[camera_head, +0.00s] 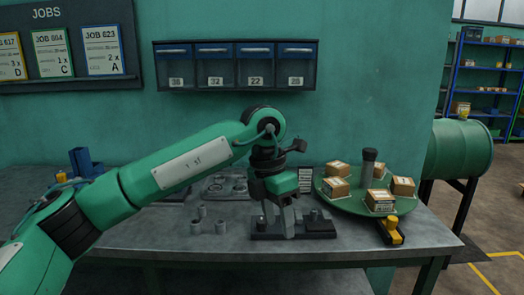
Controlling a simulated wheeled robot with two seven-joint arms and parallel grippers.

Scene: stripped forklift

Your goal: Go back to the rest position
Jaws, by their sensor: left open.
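My left arm reaches in from the left. Its gripper (283,232) points down over a dark block-shaped fixture (312,222) on the grey workbench (190,250). The jaws are open, with the fingertips close to the fixture; I cannot tell whether they touch it. What lies between the fingers is too small to make out. My right gripper is not in view.
A green round turntable (345,201) with several small boxes stands right of the gripper. Small grey cylinders (208,226) stand to its left. A bin rack (236,66) and job board (68,42) hang on the wall. The bench's front left is clear.

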